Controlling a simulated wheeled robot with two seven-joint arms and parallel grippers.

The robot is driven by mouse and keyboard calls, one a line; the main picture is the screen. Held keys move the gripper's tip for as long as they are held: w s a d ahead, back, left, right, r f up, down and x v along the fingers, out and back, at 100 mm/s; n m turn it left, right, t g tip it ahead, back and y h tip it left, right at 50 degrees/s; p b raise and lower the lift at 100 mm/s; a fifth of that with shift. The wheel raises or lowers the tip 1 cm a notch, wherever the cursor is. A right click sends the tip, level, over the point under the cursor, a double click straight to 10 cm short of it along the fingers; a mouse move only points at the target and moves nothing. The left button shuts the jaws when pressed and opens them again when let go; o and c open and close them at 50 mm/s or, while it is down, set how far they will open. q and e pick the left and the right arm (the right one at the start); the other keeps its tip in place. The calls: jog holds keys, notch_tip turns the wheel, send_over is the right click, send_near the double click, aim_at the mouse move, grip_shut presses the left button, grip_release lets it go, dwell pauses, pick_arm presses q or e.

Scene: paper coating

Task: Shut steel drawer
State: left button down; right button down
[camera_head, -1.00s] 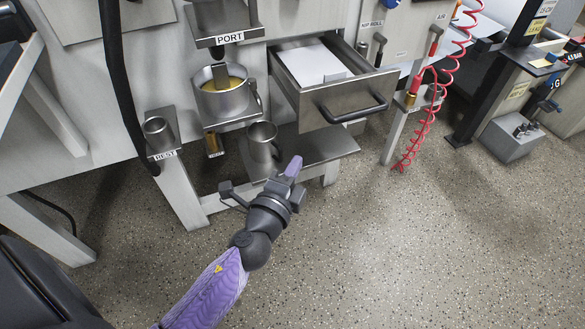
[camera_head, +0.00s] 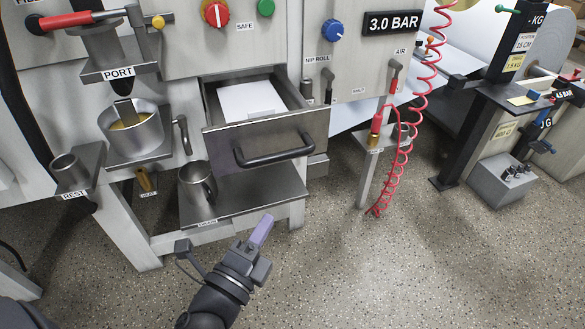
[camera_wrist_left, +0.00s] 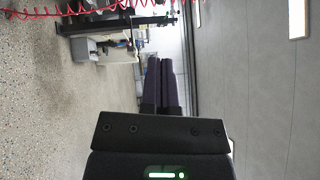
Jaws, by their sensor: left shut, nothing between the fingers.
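The steel drawer (camera_head: 222,141) stands pulled out of the grey machine in the head view. Its black bar handle (camera_head: 274,152) runs across the front, and white paper (camera_head: 248,100) lies inside. My left gripper (camera_head: 262,231) is below the drawer front and nearer to me, apart from the handle. Its fingers also show in the left wrist view (camera_wrist_left: 160,85), where they are together with nothing between them. The drawer is not seen in the left wrist view. My right gripper is not in view.
A steel cup (camera_head: 197,184) stands on a low shelf (camera_head: 255,192) under the drawer. A pot (camera_head: 132,132) sits on a bracket to the left. A red coiled hose (camera_head: 405,140) hangs at the right. The speckled floor (camera_head: 400,265) in front is clear.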

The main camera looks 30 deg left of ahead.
pick_arm(q)
send_near(288, 158)
jog(key=w+d, duration=0.3)
jog(key=w+a, duration=0.2)
jog(key=w, duration=0.1)
jog(key=shift+a+r+p, duration=0.35)
jog(key=shift+r+p, duration=0.05)
jog(key=shift+w+a, duration=0.2)
jog(key=shift+a, duration=0.05)
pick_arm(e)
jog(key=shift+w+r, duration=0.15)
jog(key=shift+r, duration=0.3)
